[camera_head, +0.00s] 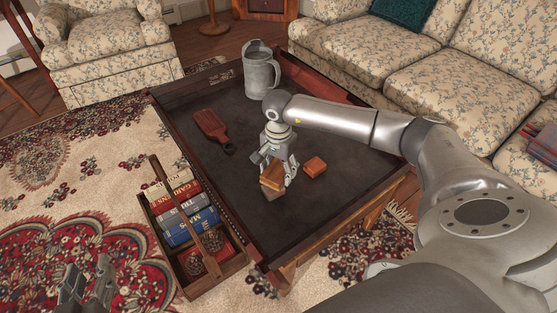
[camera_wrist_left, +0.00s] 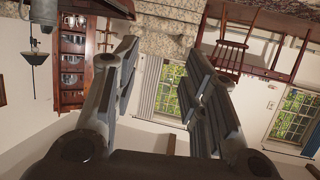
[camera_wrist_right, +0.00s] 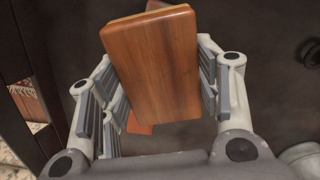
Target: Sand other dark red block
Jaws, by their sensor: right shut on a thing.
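My right gripper (camera_head: 276,175) is shut on a wooden block (camera_head: 272,176) over the dark top of the low table (camera_head: 236,165). The held block fills the middle of the right wrist view (camera_wrist_right: 155,65), orange-brown with a paler layer along its top edge. A reddish-orange block (camera_head: 314,166) lies on the table just right of the gripper. A reddish piece (camera_wrist_right: 138,125) shows partly behind the held block in the right wrist view. I cannot tell whether the held block touches the table. My left gripper (camera_head: 87,275) is open and empty above the rug.
The sofa (camera_head: 400,65) borders the far right side.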

